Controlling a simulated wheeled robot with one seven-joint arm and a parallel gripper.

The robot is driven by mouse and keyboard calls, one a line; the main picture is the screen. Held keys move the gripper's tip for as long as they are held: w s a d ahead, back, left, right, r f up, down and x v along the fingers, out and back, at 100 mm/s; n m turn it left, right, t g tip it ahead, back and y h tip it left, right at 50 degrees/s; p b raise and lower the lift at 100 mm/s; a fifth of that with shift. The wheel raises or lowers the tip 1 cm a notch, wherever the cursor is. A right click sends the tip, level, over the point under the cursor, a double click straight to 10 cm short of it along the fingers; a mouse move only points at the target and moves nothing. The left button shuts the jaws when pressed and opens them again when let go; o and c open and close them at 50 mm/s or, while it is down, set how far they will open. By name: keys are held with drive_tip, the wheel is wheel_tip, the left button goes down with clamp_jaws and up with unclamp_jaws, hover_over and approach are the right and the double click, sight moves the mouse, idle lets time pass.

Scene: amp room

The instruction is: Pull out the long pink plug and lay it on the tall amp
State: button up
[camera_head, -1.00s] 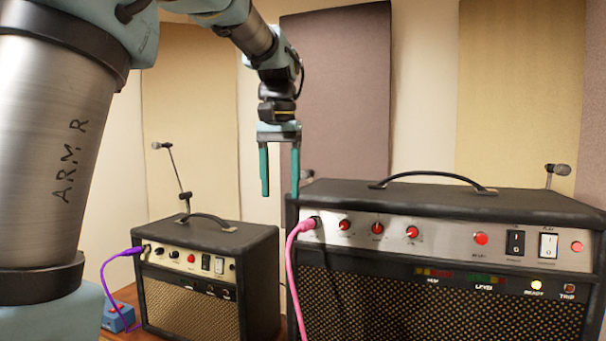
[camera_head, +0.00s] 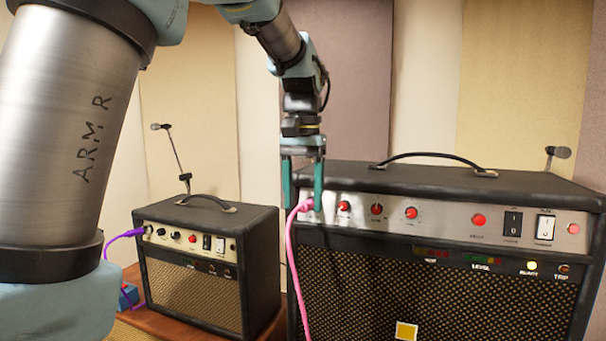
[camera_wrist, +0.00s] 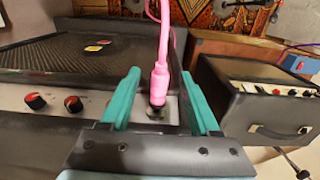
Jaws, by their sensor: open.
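The pink plug (camera_head: 304,206) sits in the jack at the left end of the tall amp's control panel, its pink cable hanging down the front. The tall amp (camera_head: 440,290) is the large black one on the right, with a bare black top (camera_head: 350,178). My gripper (camera_head: 302,207) is open, with its teal fingers pointing down at the plug. In the wrist view, the pink plug (camera_wrist: 159,82) shows between the two open fingers (camera_wrist: 160,90), apart from both. Its dark tip meets the panel there.
A smaller amp (camera_head: 195,290) stands to the left, with a purple plug (camera_head: 136,233) in its panel. A handle (camera_head: 430,157) arches over the tall amp's top. Microphones stand behind both amps. Red knobs (camera_head: 376,209) line the panel right of the plug.

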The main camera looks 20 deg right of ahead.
drive_tip(key=shift+f, duration=0.4)
clamp_jaws()
idle(0.8)
idle(0.5)
